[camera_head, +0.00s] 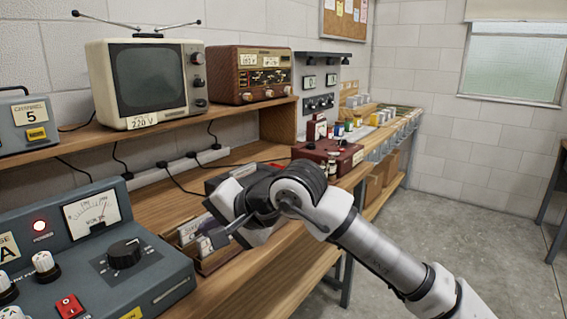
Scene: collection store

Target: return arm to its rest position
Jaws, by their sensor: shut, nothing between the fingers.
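My arm (370,250) reaches in from the lower right corner and bends at a dark joint above the workbench (275,265). My gripper (218,240) is at its far end, low over the bench, and looks shut and empty. It is just in front of a small wooden box (215,262) with cards in it. The arm's wrist hides part of the bench and whatever lies behind it. I cannot tell whether the gripper touches the box.
A blue-grey meter unit (140,262) stands close on the left. A shelf above holds a television (150,80) and a wooden radio (250,75). A dark red box (328,155) stands on the bench behind the arm. The floor (480,220) at right is clear.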

